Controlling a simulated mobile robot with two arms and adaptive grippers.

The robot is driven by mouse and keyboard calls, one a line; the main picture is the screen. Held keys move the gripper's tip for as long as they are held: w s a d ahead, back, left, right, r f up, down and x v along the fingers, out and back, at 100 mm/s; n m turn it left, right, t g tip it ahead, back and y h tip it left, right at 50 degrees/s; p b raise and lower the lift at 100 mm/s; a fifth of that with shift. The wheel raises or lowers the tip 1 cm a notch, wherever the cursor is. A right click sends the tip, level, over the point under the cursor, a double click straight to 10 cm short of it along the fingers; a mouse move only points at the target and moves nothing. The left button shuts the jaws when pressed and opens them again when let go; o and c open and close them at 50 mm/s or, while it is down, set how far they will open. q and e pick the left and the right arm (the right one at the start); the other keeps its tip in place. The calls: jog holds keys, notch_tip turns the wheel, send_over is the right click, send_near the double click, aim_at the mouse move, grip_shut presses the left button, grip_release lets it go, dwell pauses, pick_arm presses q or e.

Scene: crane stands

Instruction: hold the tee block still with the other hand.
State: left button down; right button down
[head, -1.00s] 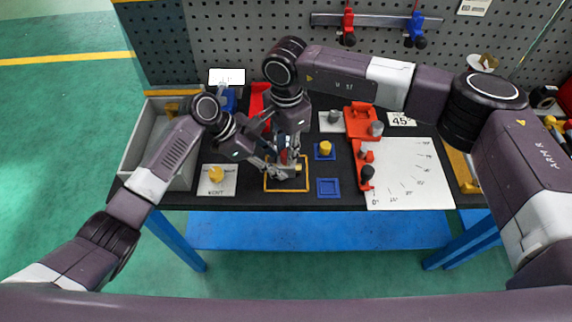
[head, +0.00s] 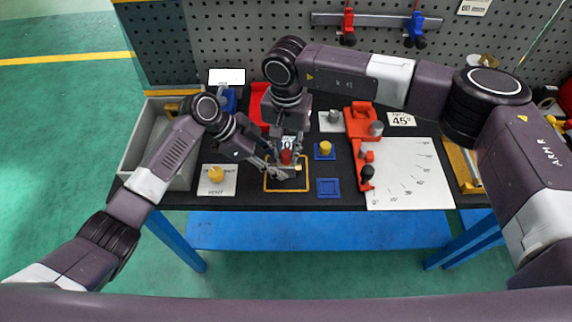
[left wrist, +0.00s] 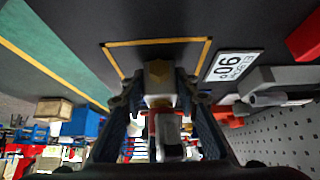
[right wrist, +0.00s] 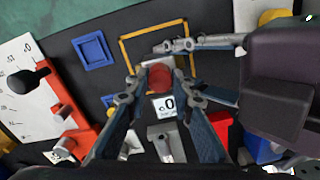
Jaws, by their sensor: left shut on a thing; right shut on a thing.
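The tee block (right wrist: 153,60), a grey metal block, shows partly inside the yellow square outline (head: 266,189) on the dark bench; the grippers hide much of it. A red round part (right wrist: 160,77) sits between my right gripper's fingers (right wrist: 162,88), and it also shows in the head view (head: 287,157). My right gripper is shut on it from above. My left gripper (left wrist: 160,98) comes in low from the left and is shut on the block. A brass hex end (left wrist: 158,76) shows between its fingers in the left wrist view.
A blue square tray (head: 328,188) and a blue holder with a yellow knob (head: 326,149) stand just right. A red fixture (head: 362,122) and white angle sheet (head: 410,178) lie farther right. A grey bin (head: 139,140) and a yellow knob (head: 216,174) are left.

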jog(key=shift+a+r, duration=0.1)
jog(key=shift+r, duration=0.05)
jog(key=n, duration=0.5)
dwell(0.3)
jog(key=n, duration=0.5)
jog(key=c, duration=1.6)
grip_release()
jog(key=shift+c, duration=0.8)
